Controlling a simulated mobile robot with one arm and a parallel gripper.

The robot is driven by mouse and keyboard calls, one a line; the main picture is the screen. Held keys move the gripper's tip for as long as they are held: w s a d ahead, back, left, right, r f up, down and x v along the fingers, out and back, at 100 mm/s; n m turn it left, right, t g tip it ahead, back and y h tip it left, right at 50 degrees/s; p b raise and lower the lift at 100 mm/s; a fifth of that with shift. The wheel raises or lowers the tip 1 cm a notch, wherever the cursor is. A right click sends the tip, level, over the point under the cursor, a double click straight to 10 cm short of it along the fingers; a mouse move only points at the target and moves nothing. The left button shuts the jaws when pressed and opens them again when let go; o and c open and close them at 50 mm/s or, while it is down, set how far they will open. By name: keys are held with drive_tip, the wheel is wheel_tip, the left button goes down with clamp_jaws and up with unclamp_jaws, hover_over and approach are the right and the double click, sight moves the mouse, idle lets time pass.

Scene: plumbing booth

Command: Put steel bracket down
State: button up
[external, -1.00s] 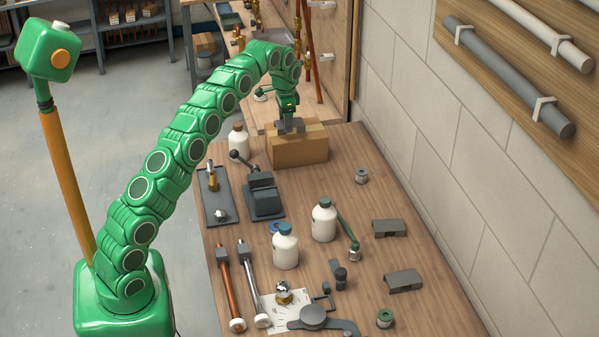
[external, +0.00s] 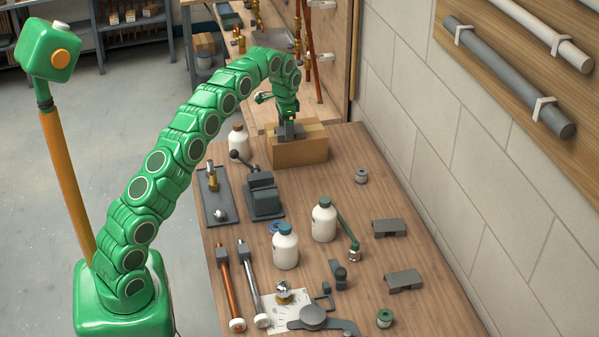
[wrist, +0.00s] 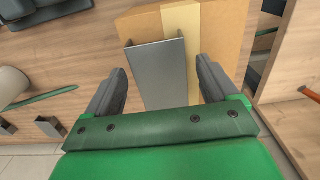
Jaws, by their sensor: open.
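A grey steel bracket (wrist: 160,75) sits at the top of the cardboard box (external: 301,152), at the far end of the workbench. In the wrist view the box (wrist: 228,30) shows beneath and beyond it, with a pale tape strip. My gripper (wrist: 160,88) is open, with one dark finger on each side of the bracket and a gap visible on both sides. In the external view my gripper (external: 287,128) is low over the box and partly hides the bracket. Two similar grey brackets, a nearer one (external: 403,281) and a farther one (external: 389,228), lie on the right of the bench.
A white bottle (external: 238,141) stands just left of the box. A dark vise (external: 263,196) is in front of it. Two more bottles, pipes and small fittings cover the nearer bench (external: 350,205). The bench right of the box is mostly clear.

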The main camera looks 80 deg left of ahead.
drive_tip(key=shift+r, duration=3.9)
drive_tip(key=shift+d, duration=0.1)
